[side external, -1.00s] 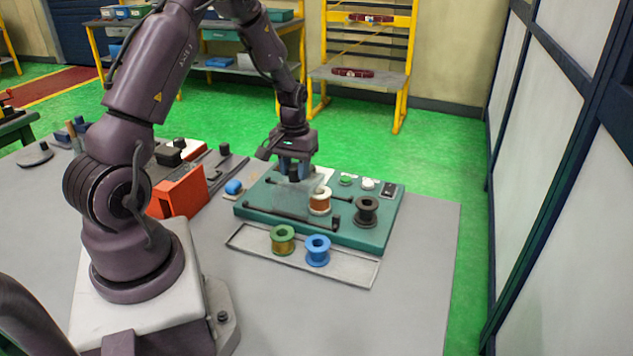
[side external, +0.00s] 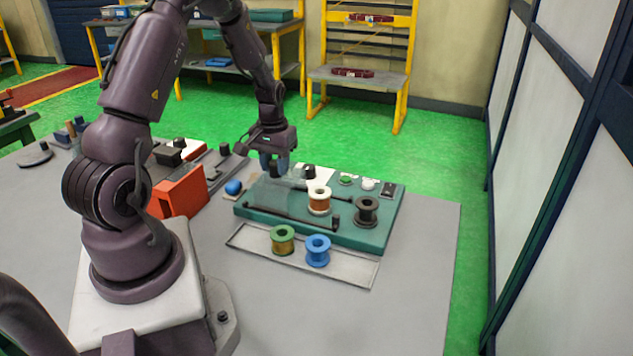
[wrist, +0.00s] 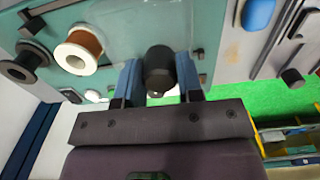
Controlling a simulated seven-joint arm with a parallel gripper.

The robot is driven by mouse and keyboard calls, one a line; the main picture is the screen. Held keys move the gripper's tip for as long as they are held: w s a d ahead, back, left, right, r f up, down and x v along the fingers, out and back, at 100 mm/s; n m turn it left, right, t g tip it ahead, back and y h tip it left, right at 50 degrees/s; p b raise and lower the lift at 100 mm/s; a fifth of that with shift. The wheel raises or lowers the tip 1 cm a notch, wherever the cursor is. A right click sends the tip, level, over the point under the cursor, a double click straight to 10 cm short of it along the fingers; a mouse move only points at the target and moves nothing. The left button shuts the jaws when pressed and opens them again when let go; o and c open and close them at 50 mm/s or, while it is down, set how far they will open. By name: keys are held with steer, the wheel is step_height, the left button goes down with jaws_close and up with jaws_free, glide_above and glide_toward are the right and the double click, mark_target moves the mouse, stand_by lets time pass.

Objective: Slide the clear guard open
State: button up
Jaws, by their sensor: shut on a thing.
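The clear guard (side external: 268,193) is a see-through panel lying between dark rails on the teal machine base (side external: 372,237); its edges are faint. My gripper (side external: 275,166) is at the guard's far edge, left of the copper spool. In the wrist view, its two blue fingers (wrist: 158,80) stand either side of a black knob (wrist: 159,66) and are shut on it. The copper spool (side external: 319,201) stands right of the guard and looks uncovered. It also shows in the wrist view (wrist: 78,50).
A black spool (side external: 366,211) stands on the base near green and white buttons (side external: 346,180). A tray (side external: 345,277) with green (side external: 283,240) and blue (side external: 317,250) spools lies in front. A blue knob (side external: 234,187) and an orange box (side external: 180,192) are to the left.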

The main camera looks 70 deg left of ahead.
mark_target(270, 182)
steer(key=shift+s+a, duration=0.15)
steer(key=shift+a, duration=0.1)
steer(key=o, duration=0.7)
steer(key=shift+r, duration=3)
steer(key=shift+d, duration=0.1)
steer(key=shift+s+d+r+g+h, duration=0.15)
steer(key=shift+s+d, duration=0.3)
steer(key=shift+d, duration=0.15)
steer(key=shift+s+d+r+g+h, duration=0.1)
steer(key=shift+s+d+g+h, duration=0.05)
steer(key=shift+s+d, duration=0.4)
steer(key=s+d+r+m+t, duration=0.2)
steer(key=d+r+m, duration=0.1)
steer(key=d+r, duration=0.3)
steer(key=s+d+r+m+t, duration=0.2)
steer(key=d+r, duration=0.4)
steer(key=d, duration=0.4)
steer(key=s+d+r+m+t, duration=0.2)
steer(key=d+r+m, duration=0.2)
steer(key=d, duration=0.5)
steer(key=shift+v, duration=0.95)
